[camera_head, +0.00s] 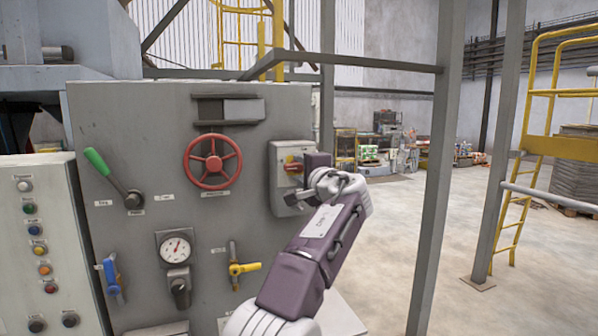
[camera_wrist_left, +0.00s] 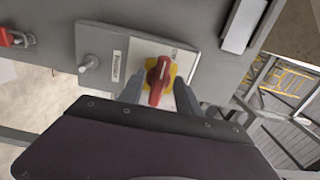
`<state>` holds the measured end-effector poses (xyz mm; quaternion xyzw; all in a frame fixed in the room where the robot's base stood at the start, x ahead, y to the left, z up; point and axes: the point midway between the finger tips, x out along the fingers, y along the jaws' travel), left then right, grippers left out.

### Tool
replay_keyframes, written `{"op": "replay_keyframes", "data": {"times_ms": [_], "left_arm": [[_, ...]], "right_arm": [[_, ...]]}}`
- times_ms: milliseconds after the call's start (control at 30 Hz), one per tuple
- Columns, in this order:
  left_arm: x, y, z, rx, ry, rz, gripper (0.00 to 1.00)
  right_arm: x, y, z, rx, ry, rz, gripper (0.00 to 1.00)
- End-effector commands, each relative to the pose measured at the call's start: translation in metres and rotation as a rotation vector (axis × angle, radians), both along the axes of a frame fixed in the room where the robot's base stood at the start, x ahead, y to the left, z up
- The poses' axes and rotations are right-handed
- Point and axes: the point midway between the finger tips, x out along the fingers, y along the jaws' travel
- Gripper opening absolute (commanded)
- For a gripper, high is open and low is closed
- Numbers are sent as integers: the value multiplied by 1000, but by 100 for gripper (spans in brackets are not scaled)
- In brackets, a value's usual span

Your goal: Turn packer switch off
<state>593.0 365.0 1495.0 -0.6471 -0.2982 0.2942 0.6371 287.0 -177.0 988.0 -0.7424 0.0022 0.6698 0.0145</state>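The packer switch is a red rotary knob on a yellow plate (camera_head: 292,165), set in a grey box (camera_head: 284,200) at the right of the machine panel. In the left wrist view the red knob (camera_wrist_left: 158,80) stands between the two fingers of my left gripper (camera_wrist_left: 158,98). The fingers are apart, one on each side of the knob, with a small gap showing on both sides. In the head view my left gripper (camera_head: 305,172) is right in front of the box and hides part of it. My right gripper is not in view.
The panel also carries a red handwheel (camera_head: 212,161), a green-handled lever (camera_head: 113,176), a gauge (camera_head: 174,248) and a yellow valve (camera_head: 238,268). A grey post (camera_head: 440,170) stands right of my arm. Open floor lies beyond it.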

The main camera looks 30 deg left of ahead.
Motion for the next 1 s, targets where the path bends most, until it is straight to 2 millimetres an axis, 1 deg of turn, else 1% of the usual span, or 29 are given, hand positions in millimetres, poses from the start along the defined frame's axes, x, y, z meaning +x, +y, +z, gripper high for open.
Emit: {"op": "replay_keyframes", "data": {"times_ms": [33, 133, 300, 400, 900, 967, 1000], "left_arm": [[-7, -9, -6, 0, -4, -5, 40], [-22, -27, -6, 0, -3, -5, 40], [-43, -51, -3, 0, -2, -5, 40], [-49, -58, -2, 1, -2, -3, 40], [-51, -59, -1, 0, -1, 1, 40], [-55, -53, 2, -1, -7, 13, 40], [-62, -45, 8, -4, -19, 28, 40]], "right_arm": [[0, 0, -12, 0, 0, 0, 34], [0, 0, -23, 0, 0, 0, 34], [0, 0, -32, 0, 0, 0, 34], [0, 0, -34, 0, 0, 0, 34], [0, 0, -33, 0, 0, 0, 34], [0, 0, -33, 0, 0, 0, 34], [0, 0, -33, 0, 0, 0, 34]]}}
